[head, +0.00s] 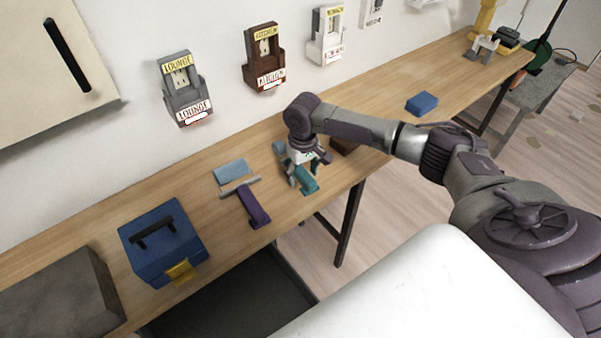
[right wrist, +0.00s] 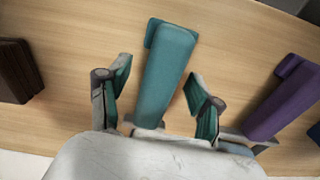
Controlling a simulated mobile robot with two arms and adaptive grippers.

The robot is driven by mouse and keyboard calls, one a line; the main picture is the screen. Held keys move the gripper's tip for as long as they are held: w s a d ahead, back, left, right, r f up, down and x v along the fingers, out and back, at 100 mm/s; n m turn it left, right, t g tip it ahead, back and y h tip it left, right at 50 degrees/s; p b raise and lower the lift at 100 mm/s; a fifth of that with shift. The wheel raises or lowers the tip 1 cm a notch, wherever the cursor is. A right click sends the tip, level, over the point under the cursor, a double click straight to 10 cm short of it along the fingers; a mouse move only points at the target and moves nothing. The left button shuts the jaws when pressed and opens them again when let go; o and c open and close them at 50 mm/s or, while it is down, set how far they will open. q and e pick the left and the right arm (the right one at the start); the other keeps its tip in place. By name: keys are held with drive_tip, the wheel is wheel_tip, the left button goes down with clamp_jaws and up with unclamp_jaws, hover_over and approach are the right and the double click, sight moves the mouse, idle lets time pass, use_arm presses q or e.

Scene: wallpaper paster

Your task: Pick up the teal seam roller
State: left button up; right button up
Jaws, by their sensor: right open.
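The teal seam roller (head: 309,184) lies on the wooden workbench, near its front edge, below my right gripper (head: 302,172). In the right wrist view the roller's teal handle (right wrist: 167,75) runs between the two spread fingers. My right gripper (right wrist: 155,98) is open, with a finger on each side of the handle and bare bench showing between finger and handle. The roller's near end is hidden by the gripper body. My left gripper is not in view.
A purple roller (head: 253,206) lies nearby; its handle is at right in the wrist view (right wrist: 284,98). A dark brown block (right wrist: 16,70) is on the other side. A blue toolbox (head: 160,245) stands further left and a blue block (head: 421,103) to the right. Labelled holders (head: 185,88) hang on the wall.

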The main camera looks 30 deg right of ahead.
clamp_jaws()
